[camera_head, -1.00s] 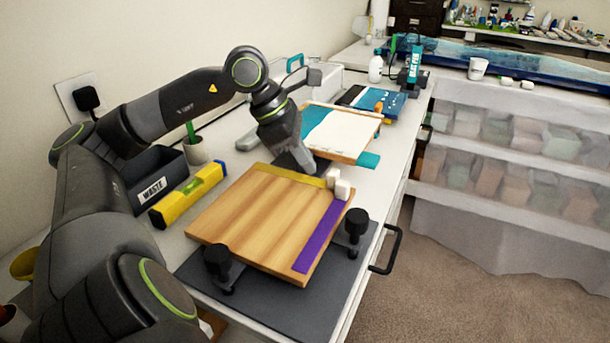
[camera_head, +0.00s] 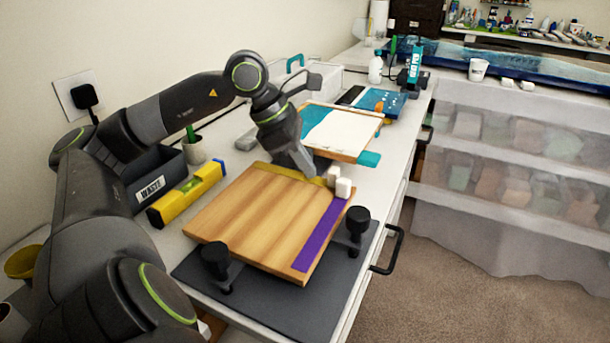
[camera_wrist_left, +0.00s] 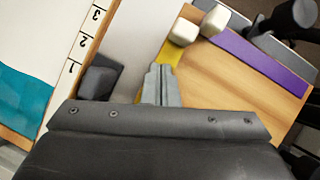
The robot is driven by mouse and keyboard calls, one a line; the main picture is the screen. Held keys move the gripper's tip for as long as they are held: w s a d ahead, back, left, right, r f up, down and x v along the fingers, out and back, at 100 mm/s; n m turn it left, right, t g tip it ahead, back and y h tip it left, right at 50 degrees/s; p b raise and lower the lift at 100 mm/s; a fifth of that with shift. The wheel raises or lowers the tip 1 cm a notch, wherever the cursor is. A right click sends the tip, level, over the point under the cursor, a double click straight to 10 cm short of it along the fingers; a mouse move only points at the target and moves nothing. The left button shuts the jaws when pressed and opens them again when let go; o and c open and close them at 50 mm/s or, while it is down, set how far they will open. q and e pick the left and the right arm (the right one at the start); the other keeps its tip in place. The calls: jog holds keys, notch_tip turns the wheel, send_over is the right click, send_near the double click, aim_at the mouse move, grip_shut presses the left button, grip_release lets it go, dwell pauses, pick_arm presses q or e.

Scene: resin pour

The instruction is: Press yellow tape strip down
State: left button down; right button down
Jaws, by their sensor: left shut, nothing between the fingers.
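The yellow tape strip (camera_head: 276,171) lies along the far edge of the wooden board (camera_head: 250,220). My left gripper (camera_head: 312,172) is shut and empty, with its tips at the strip's right part, close to two white cubes (camera_head: 343,187). In the left wrist view the shut fingers (camera_wrist_left: 160,72) point at the yellow strip (camera_wrist_left: 173,52), hiding part of it. I cannot tell whether the tips touch it. A purple strip (camera_head: 320,236) runs along the board's right edge. My right gripper is not in view.
The board rests on a dark mat (camera_head: 290,305) between black clamps (camera_head: 357,224). A yellow level (camera_head: 188,194) and a waste bin (camera_head: 152,178) stand left. A panel with white and teal areas (camera_head: 338,132) lies behind. The bench's right edge has a black handle (camera_head: 391,250).

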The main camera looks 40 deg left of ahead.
pick_arm(q)
jog(key=shift+d, duration=0.2)
jog(key=shift+d+f, duration=0.1)
jog(key=shift+d, duration=0.2)
jog(key=shift+f, duration=0.1)
jog(key=shift+d, duration=0.1)
jog(key=shift+w+r+p, duration=0.15)
jog(key=shift+r+p, duration=1.7)
jog(key=shift+r, duration=0.7)
